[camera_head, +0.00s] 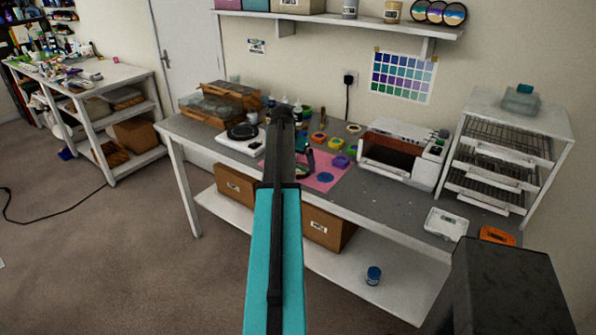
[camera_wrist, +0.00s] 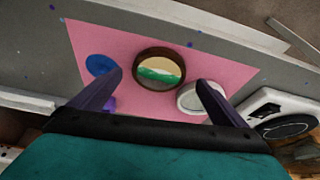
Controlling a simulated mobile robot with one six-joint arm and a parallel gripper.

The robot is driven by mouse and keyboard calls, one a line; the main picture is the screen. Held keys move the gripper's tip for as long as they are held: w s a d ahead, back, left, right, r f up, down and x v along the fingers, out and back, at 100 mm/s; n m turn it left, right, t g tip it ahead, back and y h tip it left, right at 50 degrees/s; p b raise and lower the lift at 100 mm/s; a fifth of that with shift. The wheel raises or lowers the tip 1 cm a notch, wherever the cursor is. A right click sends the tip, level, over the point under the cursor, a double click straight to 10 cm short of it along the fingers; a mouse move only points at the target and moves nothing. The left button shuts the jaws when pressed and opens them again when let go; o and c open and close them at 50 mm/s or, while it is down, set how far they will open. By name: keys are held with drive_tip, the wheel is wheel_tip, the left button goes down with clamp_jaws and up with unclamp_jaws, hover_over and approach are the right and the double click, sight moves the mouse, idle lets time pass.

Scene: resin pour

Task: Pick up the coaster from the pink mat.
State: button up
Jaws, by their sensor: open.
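The coaster (camera_wrist: 159,69) is a round disc with a dark brown rim and cream, white and green bands. It lies on the pink mat (camera_wrist: 215,62) in the wrist view. My gripper (camera_wrist: 160,79) is open, with one finger on each side of the coaster's near part and visible gaps between. I cannot tell how high the fingertips are above the mat.
A blue disc (camera_wrist: 101,65) lies left of the coaster. A white round dish (camera_wrist: 190,98) is close on its right, by the right finger. A white scale-like device (camera_wrist: 275,118) stands off the mat.

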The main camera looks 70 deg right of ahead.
sight(299, 171)
drive_tip(key=shift+x, duration=1.2)
drive_tip(key=c, duration=1.2)
